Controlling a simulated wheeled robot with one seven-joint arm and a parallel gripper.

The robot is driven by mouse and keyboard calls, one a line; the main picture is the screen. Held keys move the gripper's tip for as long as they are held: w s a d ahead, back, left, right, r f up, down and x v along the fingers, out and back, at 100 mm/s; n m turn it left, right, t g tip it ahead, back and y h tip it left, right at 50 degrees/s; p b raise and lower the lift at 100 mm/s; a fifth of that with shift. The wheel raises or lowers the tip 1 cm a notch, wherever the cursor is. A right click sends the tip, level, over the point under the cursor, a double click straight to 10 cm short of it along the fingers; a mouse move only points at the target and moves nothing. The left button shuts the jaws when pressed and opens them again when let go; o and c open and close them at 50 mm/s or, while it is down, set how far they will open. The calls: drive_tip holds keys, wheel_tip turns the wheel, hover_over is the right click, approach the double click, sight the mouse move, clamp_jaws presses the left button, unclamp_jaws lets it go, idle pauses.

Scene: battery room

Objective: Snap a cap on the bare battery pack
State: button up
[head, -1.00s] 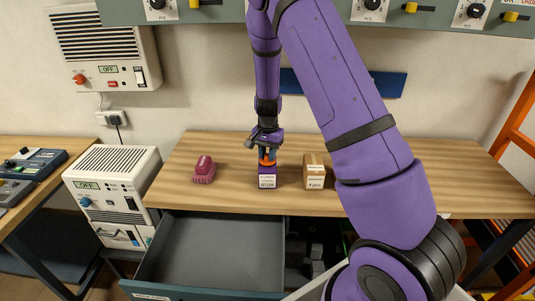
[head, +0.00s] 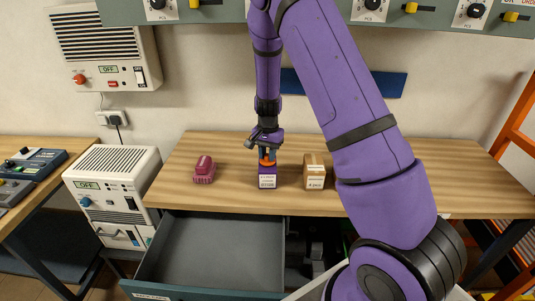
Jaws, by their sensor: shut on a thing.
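A dark purple battery pack with a white label (head: 267,182) stands upright on the wooden bench. An orange cap (head: 267,162) shows at its top, directly below my fingers. My gripper (head: 267,155) points down over the pack and is shut on the orange cap. The cap looks to be touching the pack's top; whether it is fully seated cannot be told at this size.
A small cardboard box with a label (head: 314,171) stands close to the right of the pack. An open, empty-looking grey drawer (head: 212,250) juts out below the bench front. A white unit (head: 115,190) stands at the left. The bench between the maroon block and the pack is clear.

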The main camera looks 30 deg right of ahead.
drive_tip(key=shift+f, duration=0.1)
idle(0.8)
drive_tip(key=o, duration=1.4)
drive_tip(key=shift+o, duration=0.2)
drive_tip(key=shift+r, duration=3.5)
clamp_jaws()
